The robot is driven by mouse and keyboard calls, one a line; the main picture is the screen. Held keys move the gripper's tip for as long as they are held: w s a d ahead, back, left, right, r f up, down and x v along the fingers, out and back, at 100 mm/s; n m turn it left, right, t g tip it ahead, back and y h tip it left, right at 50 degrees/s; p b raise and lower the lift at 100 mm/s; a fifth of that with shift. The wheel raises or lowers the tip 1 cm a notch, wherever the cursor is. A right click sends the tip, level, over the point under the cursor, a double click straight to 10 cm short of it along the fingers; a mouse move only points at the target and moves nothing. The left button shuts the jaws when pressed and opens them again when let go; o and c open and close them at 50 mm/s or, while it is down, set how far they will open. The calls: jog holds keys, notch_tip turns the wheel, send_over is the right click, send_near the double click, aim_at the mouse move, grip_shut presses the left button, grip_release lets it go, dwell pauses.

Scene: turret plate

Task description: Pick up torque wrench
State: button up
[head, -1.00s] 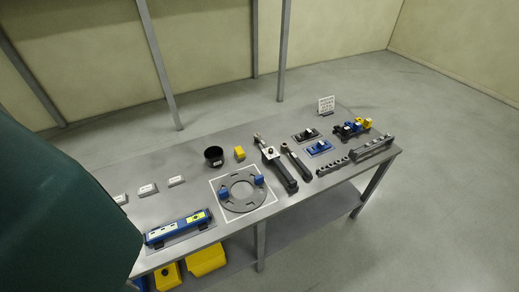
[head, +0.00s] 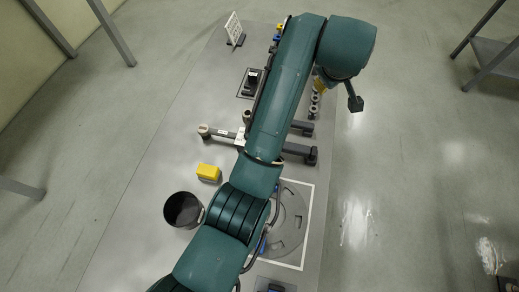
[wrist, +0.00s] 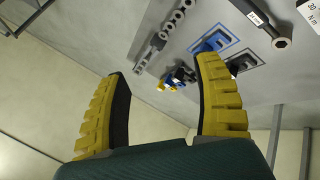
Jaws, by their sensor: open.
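The torque wrench (head: 211,132) appears to be the longer of two handled tools lying across the table in the head view. My arm covers its middle, and its dark handle end shows on the right. In the wrist view, only a white plate marked 30 Nm (wrist: 309,12), apparently its label, shows at the top right corner. My gripper (wrist: 163,72) is open and empty, with its yellow-backed fingers wide apart. It is above the table's right edge in the head view (head: 336,90), apart from the wrench.
A ring-headed wrench (wrist: 265,24) lies beside the torque wrench. A socket rail (wrist: 162,40), a blue holder (wrist: 213,44) and yellow-black clamps (wrist: 178,78) are near the fingers' view. A black cup (head: 183,209), a yellow block (head: 208,172) and a round plate (head: 290,222) are also on the table.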

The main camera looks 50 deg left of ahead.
jog(key=s+a+f+n+g+h+b, duration=0.2)
jog(key=s+a+f+n+g+b, duration=0.2)
jog(key=s+f, duration=0.25)
jog(key=s+a+f+n+g+h+b, duration=0.1)
jog(key=s+a+f+n+g+b, duration=0.3)
jog(key=f, duration=0.4)
jog(key=shift+n+t, duration=0.4)
jog(key=shift+t, duration=0.1)
jog(key=f, duration=0.3)
jog(key=s+f, duration=0.1)
jog(key=f, duration=0.3)
jog(key=f+b, duration=0.1)
jog(key=f, duration=0.2)
jog(key=shift+s+a+f, duration=0.25)
jog(key=shift+a+f, duration=0.05)
jog(key=f, duration=0.4)
jog(key=f+b, duration=0.1)
jog(key=f, duration=0.1)
jog(key=shift+s+d, duration=0.1)
jog(key=shift+s, duration=0.15)
grip_shut()
jog(key=shift+r, duration=0.2)
